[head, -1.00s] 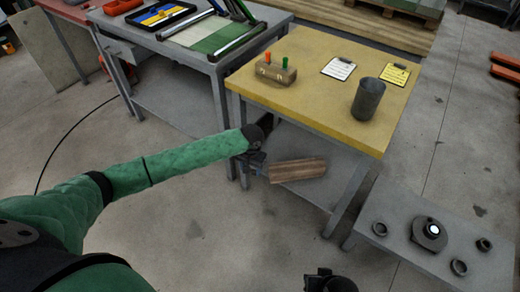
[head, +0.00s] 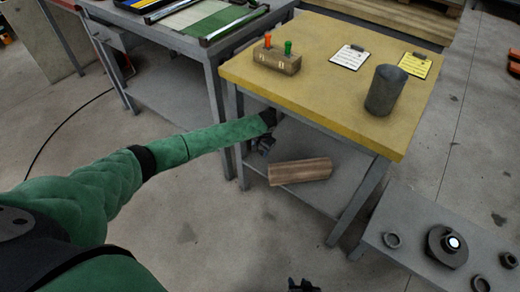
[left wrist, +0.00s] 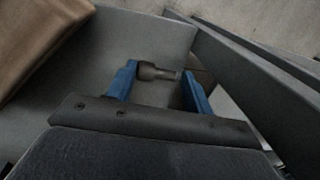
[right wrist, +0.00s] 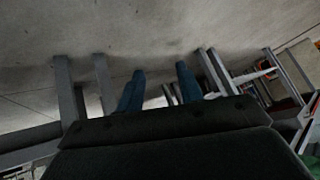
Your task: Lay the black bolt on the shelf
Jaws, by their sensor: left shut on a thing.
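The black bolt (left wrist: 155,72) lies crosswise between the blue fingers of my left gripper (left wrist: 158,88), which is shut on it. In the head view my left gripper (head: 264,146) is under the yellow table's left side, over the grey lower shelf (head: 340,165). The bolt cannot be made out there. The shelf also shows in the left wrist view (left wrist: 145,38), behind the bolt; I cannot tell whether they touch. My right gripper (right wrist: 160,88) is open and empty, away from the table; only its tip shows at the head view's bottom edge (head: 303,286).
A brown wooden block (head: 300,172) lies on the shelf right of my left gripper. The yellow tabletop (head: 330,95) overhangs the shelf, with legs at its corners. A low grey bench (head: 410,250) with metal rings stands at the right. Open floor lies in front.

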